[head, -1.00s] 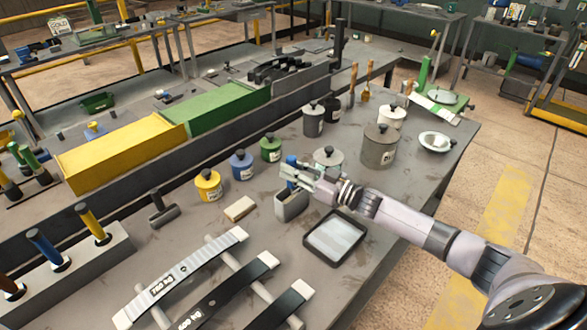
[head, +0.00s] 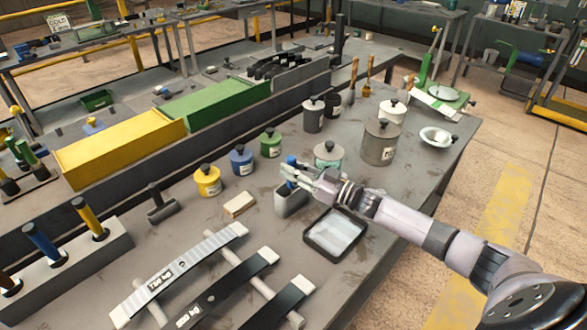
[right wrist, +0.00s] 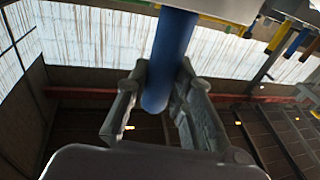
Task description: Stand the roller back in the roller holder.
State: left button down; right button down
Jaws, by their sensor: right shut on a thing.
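The roller's blue handle (head: 291,160) stands up between the fingers of my right gripper (head: 293,174), which is shut on it. The right wrist view also shows the blue handle (right wrist: 168,62) between the two fingers (right wrist: 162,78). The grey roller holder (head: 289,202) is on the bench directly below the gripper. The roller's lower part is hidden by the fingers and the holder, so I cannot tell how deep it sits in it. My left gripper is not in view.
A black-rimmed tray (head: 336,234) lies right of the holder, near the bench edge. A tan block (head: 238,204) lies to its left. A yellow pot (head: 207,183), blue pot (head: 241,162) and grey pot (head: 380,145) stand around it. A dark hand roller (head: 161,205) is further left.

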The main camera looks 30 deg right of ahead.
aim_at(294, 158)
jog(key=shift+f, duration=0.35)
jog(key=c, duration=1.3)
grip_release()
jog(key=o, duration=0.5)
jog(key=shift+c, duration=0.2)
jog(key=shift+r+p, duration=3)
jog(key=shift+r, duration=0.6)
jog(key=shift+f, duration=0.1)
